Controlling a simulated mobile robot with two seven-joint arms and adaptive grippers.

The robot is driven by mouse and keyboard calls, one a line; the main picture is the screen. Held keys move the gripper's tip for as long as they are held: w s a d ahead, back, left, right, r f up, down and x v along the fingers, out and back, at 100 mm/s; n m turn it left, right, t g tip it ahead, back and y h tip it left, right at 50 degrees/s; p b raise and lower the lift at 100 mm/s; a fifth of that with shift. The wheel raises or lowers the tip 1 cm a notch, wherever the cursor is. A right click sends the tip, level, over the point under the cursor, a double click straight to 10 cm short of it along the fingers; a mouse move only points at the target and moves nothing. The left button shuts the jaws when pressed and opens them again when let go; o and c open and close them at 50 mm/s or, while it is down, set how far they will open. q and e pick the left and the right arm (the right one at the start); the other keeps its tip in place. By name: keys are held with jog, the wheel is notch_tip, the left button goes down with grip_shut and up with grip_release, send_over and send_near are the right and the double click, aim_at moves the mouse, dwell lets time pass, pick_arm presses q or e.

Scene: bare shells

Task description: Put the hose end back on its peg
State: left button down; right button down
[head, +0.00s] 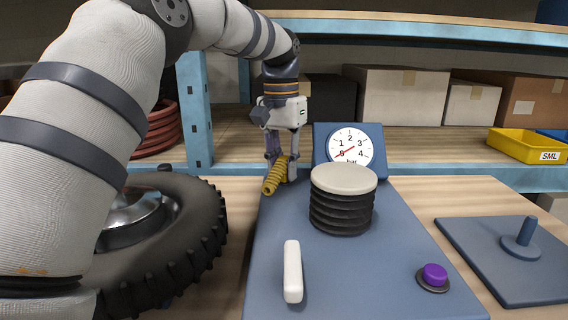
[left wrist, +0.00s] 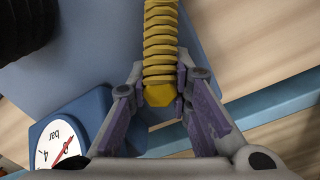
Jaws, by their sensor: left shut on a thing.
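The hose end (head: 275,177) is a yellow ribbed piece at the back left corner of the blue pump board (head: 390,240). My left gripper (head: 281,170) points down and is shut on it. In the left wrist view the yellow hose end (left wrist: 160,50) lies between the two fingers of my left gripper (left wrist: 163,100). The peg (head: 525,231) stands bare and upright on a separate blue plate (head: 480,258) at the right. My left gripper is well to the left of and behind the peg. My right gripper is not in view.
On the board stand a black bellows with a pale top (head: 343,180), a gauge (head: 350,147), a white lever (head: 292,270) and a purple button (head: 434,274). A tyre (head: 200,235) lies at left. A yellow bin (head: 520,146) sits on the shelf behind.

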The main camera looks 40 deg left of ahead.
pick_arm(q)
jog(key=c, duration=0.8)
grip_release()
jog(key=shift+r, duration=0.1)
jog(key=shift+r, duration=1.35)
jog(key=shift+r+b, duration=0.4)
jog(key=shift+r, duration=1.75)
jog(key=shift+w+r, duration=0.1)
jog(key=shift+r, duration=0.65)
jog(key=shift+r+b, duration=0.3)
jog(key=shift+r, duration=0.35)
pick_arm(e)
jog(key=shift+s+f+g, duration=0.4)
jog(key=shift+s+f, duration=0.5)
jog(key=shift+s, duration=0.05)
